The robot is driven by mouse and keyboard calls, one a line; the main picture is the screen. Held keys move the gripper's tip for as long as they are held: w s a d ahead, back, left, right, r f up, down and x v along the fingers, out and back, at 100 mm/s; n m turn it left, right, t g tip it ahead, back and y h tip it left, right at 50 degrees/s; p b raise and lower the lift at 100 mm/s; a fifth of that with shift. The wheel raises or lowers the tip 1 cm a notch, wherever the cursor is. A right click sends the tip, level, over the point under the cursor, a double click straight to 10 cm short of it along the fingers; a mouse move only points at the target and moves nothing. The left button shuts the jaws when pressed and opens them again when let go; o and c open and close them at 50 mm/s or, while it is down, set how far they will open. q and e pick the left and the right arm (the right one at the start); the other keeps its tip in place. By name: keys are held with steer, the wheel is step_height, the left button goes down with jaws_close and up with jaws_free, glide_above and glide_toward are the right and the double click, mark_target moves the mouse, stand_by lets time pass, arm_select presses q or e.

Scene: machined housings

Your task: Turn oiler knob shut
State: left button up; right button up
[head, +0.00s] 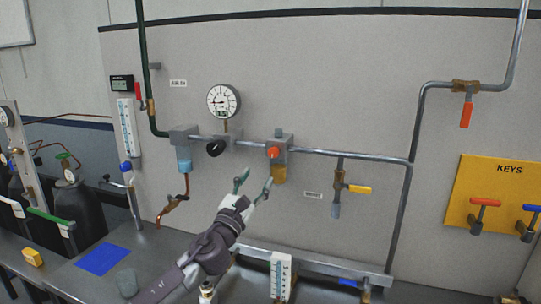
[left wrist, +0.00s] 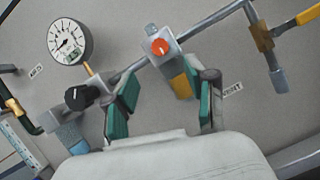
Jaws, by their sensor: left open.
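The oiler is a grey block on the wall pipe with an orange-red knob (head: 273,152) on its front and an amber bowl (head: 279,174) below. The knob also shows in the left wrist view (left wrist: 160,47), with the amber bowl (left wrist: 181,86) beneath it. My left gripper (head: 254,187) is open and empty, below and a little left of the knob, apart from it. In the left wrist view its two green-padded fingers (left wrist: 164,100) stand apart, with the oiler beyond them. My right gripper is not in view.
Left of the oiler are a black knob (head: 215,148), a round gauge (head: 223,101) and a blue-bowled filter (head: 184,158). A yellow-handled valve (head: 357,189) hangs at right. A yellow keys board (head: 495,195) is far right. A metal bench (head: 150,255) runs below.

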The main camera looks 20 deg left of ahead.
mark_target(272, 156)
arm_select(q)
steer(key=x, duration=0.9)
steer(key=shift+w, duration=0.25)
jaws_close()
